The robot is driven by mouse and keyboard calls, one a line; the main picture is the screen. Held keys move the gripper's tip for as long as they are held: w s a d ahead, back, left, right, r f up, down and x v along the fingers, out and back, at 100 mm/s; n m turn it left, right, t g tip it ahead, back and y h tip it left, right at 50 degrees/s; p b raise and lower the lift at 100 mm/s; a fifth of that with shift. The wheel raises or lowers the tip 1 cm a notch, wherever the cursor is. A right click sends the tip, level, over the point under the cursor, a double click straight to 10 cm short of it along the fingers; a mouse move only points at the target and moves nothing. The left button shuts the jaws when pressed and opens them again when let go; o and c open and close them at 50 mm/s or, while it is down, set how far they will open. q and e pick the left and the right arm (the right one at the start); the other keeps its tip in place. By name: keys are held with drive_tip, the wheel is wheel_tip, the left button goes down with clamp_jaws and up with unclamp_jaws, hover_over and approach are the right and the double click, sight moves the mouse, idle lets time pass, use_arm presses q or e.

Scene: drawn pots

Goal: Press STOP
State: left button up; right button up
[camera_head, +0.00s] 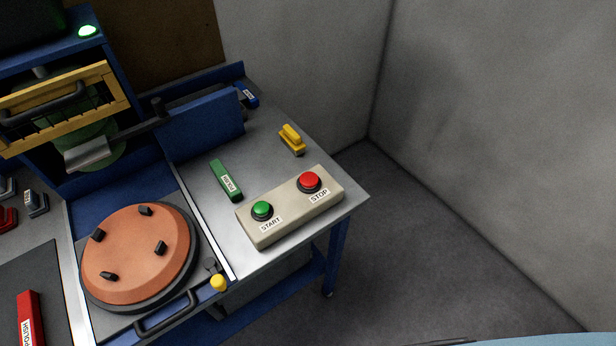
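The red STOP button (309,181) sits at the right end of a beige control box (290,212) on the grey bench top. Its label reads STOP. The green START button (262,209) is at the box's left end, above a START label. Nothing touches either button. Neither of my grippers is in view.
A green labelled block (226,180) and a yellow tool (292,139) lie behind the box. A round orange pot (138,254) sits clamped on a dark turntable at left. A red POLISH block (30,318) is at lower left. Open floor (440,250) lies right of the bench.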

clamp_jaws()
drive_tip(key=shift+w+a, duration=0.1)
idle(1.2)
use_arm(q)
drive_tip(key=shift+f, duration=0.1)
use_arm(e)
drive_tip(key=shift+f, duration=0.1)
use_arm(q)
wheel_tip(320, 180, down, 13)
drive_tip(key=b, duration=1.3)
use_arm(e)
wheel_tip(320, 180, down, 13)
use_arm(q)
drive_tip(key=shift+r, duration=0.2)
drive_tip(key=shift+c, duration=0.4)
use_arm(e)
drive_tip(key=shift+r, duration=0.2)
